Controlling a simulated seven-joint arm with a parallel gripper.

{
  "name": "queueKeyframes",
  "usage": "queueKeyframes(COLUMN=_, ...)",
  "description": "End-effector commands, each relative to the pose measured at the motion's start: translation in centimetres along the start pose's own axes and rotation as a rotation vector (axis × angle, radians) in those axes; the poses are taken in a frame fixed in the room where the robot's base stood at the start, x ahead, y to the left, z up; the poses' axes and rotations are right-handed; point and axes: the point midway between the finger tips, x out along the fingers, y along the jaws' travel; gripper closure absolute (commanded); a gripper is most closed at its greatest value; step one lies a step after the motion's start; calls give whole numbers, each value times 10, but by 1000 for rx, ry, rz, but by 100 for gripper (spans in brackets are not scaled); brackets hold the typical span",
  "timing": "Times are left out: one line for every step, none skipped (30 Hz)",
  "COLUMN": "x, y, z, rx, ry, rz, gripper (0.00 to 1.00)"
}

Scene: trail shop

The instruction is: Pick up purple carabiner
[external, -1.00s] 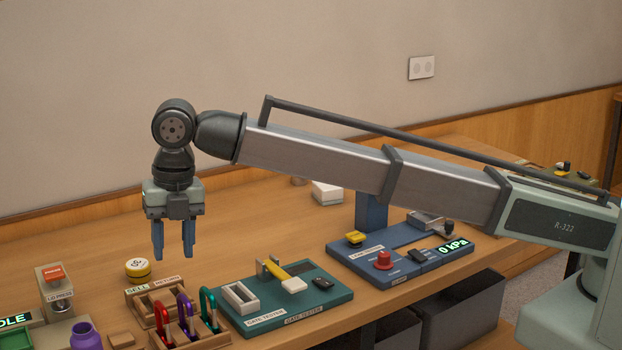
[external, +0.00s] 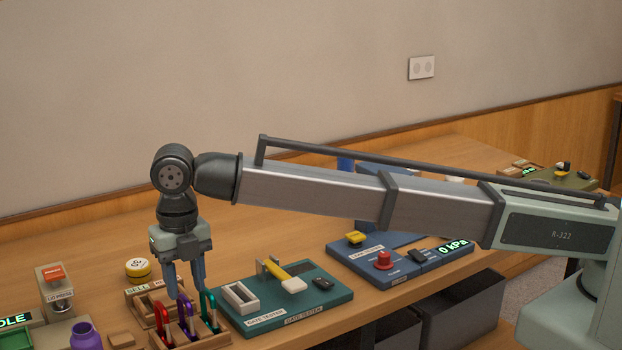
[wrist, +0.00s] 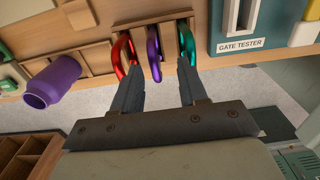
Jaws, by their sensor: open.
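The purple carabiner (external: 184,312) stands upright in a wooden rack (external: 212,343), between a red carabiner (external: 162,322) on its left and a green carabiner (external: 208,310) on its right. In the wrist view the purple carabiner (wrist: 153,50) shows between and beyond my fingertips, with the red carabiner (wrist: 122,52) near the left finger and the green carabiner (wrist: 186,44) near the right. My gripper (external: 186,292) is open and empty, pointing down just above the rack. In the wrist view my gripper (wrist: 159,74) has its fingers spread. Whether a finger touches a carabiner cannot be told.
A teal gate tester board (external: 330,292) is right of the rack. A purple bottle (external: 86,337) and a press with a red top (external: 53,285) are to the left. A yellow-topped round tin (external: 138,268) stands behind. The table's front edge is close.

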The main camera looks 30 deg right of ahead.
Motion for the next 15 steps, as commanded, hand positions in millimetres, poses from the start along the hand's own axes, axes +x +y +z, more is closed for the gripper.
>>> queueKeyframes(x=2, y=0, z=0, rx=0, ry=0, rz=0, gripper=57)
queueKeyframes(x=3, y=1, z=0, rx=0, ry=0, rz=0, gripper=57)
queueKeyframes(x=6, y=1, z=0, rx=0, ry=0, rz=-1, gripper=57)
queueKeyframes(x=8, y=2, z=0, rx=0, ry=1, rz=-1, gripper=57)
queueKeyframes(x=11, y=2, z=0, rx=0, ry=1, rz=-1, gripper=57)
queueKeyframes(x=15, y=3, z=0, rx=0, ry=1, rz=-2, gripper=57)
queueKeyframes(x=18, y=4, z=0, rx=0, ry=1, rz=-2, gripper=57)
queueKeyframes(x=22, y=5, z=0, rx=0, ry=1, rz=-2, gripper=57)
queueKeyframes(x=27, y=6, z=1, rx=0, ry=1, rz=-1, gripper=57)
queueKeyframes(x=32, y=7, z=1, rx=0, ry=1, rz=-1, gripper=57)
queueKeyframes(x=36, y=7, z=1, rx=0, ry=1, rz=-1, gripper=57)
queueKeyframes(x=41, y=6, z=0, rx=0, ry=1, rz=-2, gripper=57)
queueKeyframes(x=45, y=6, z=0, rx=0, ry=1, rz=-2, gripper=57)
queueKeyframes(x=47, y=6, z=0, rx=0, ry=1, rz=-1, gripper=57)
queueKeyframes(x=50, y=7, z=1, rx=0, ry=0, rz=-1, gripper=57)
